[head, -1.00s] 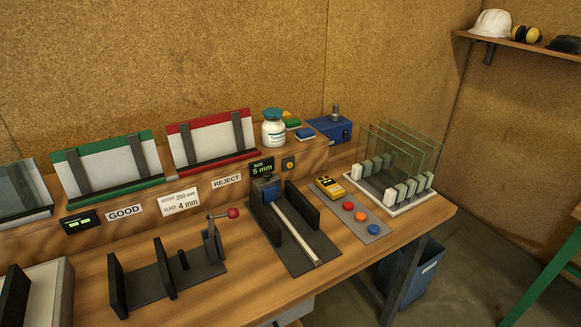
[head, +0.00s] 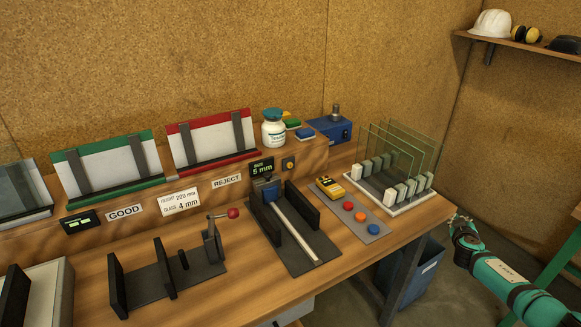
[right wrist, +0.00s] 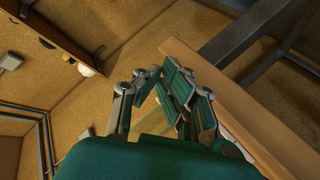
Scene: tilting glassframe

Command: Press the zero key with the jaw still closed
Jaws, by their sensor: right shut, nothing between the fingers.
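A grey panel (head: 376,238) lies on the bench right of the centre in the head view. It carries a red button (head: 348,205), an orange button (head: 361,217) and a blue button (head: 373,229) in a row. A yellow device (head: 330,187) with a dark face sits at its upper end. No lettering on these is readable, so I cannot tell which is the zero key. My right gripper (head: 460,222) is shut and empty, beyond the bench's right edge, apart from the panel. In the right wrist view its fingers (right wrist: 165,88) show against the bench edge. My left gripper is not in view.
A rack (head: 408,207) with upright glass panes stands between the panel and my right gripper. A black-walled slide fixture (head: 318,262) lies left of the panel. A lever fixture (head: 200,272) is further left. A blue bin (head: 425,270) stands under the bench's right end.

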